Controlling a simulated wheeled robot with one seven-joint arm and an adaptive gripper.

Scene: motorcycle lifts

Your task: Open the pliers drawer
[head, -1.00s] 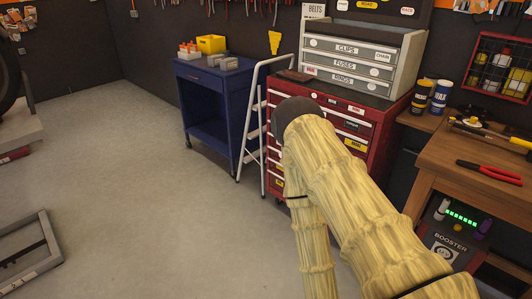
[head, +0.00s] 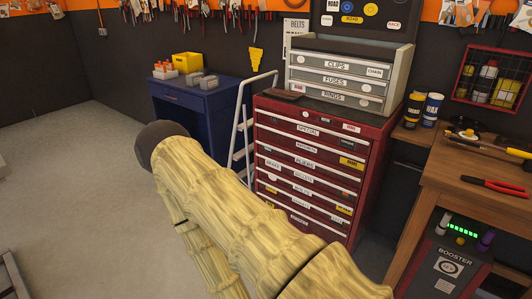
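The red tool chest (head: 375,165) stands right of centre in the head view, with a stack of wide labelled drawers. The pliers drawer (head: 325,169) appears to be the third one down; its small label looks like "PLIERS". It has a pale strip handle along its top edge and looks shut, flush with the other drawers. My arm, in a beige sleeve with a dark rounded joint, crosses the lower middle of the view and hides the lower left of the chest. My gripper is not in view.
A grey small-drawer cabinet (head: 397,81) sits on the chest. A blue cart (head: 212,107) and a white stepladder (head: 241,122) stand to its left. A wooden workbench (head: 470,197) with red pliers (head: 492,184) is at right. The floor (head: 70,165) at left is largely clear.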

